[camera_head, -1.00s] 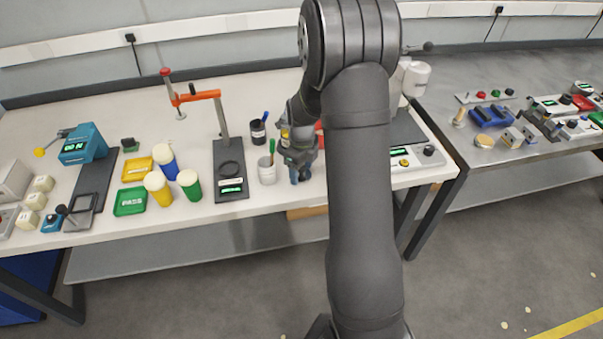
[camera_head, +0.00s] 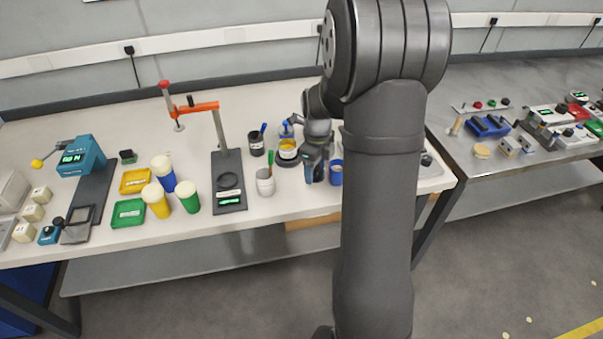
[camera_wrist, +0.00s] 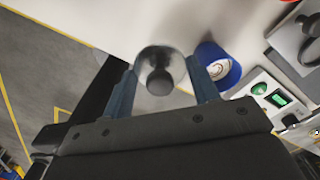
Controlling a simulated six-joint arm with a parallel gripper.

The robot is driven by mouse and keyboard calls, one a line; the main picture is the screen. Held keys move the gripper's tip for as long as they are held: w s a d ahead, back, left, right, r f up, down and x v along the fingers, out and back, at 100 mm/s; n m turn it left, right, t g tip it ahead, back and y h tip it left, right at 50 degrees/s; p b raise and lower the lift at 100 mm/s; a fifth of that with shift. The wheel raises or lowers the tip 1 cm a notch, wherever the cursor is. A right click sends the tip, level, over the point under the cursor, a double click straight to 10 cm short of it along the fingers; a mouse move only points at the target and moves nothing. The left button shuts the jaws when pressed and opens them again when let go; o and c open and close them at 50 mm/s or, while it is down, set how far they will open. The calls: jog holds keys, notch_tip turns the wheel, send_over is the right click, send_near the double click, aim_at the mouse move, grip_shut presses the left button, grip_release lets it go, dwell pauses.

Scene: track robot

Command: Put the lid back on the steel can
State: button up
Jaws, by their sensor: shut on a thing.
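A short can with yellow inside (camera_head: 287,150) stands open on a dark round base, just left of my gripper in the head view. It looks like the steel can. My gripper (camera_head: 314,174) points down over the front of the bench. In the wrist view my gripper (camera_wrist: 162,78) is shut on a round grey lid (camera_wrist: 148,58) with a dark knob facing the camera; the fingers sit at opposite sides of its rim. The lid is hidden behind the fingers in the head view. I cannot tell its height above the bench.
A blue cup (camera_head: 336,174) stands close to my gripper's right, also in the wrist view (camera_wrist: 226,77). A light grey cup with a green-handled tool (camera_head: 265,184) and a dark cup (camera_head: 256,147) stand left. An orange-armed stand (camera_head: 220,130) is farther left.

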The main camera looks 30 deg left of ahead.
jog(key=w+d+r, duration=0.1)
jog(key=d+r, duration=0.3)
jog(key=d, duration=0.2)
jog(key=w+a+r, duration=0.1)
jog(key=w+a, duration=0.2)
jog(key=a, duration=0.7)
jog(key=w+a+r, duration=0.1)
jog(key=w+a, duration=0.3)
jog(key=a, duration=0.7)
jog(key=shift+n, duration=0.3)
jog(key=shift+s+d+f, duration=0.1)
jog(key=shift+f, duration=1.3)
jog(key=shift+s+d+f, duration=0.1)
jog(key=shift+f, duration=1.3)
jog(key=shift+f, duration=0.2)
jog(key=o, duration=1)
jog(key=shift+o, duration=0.6)
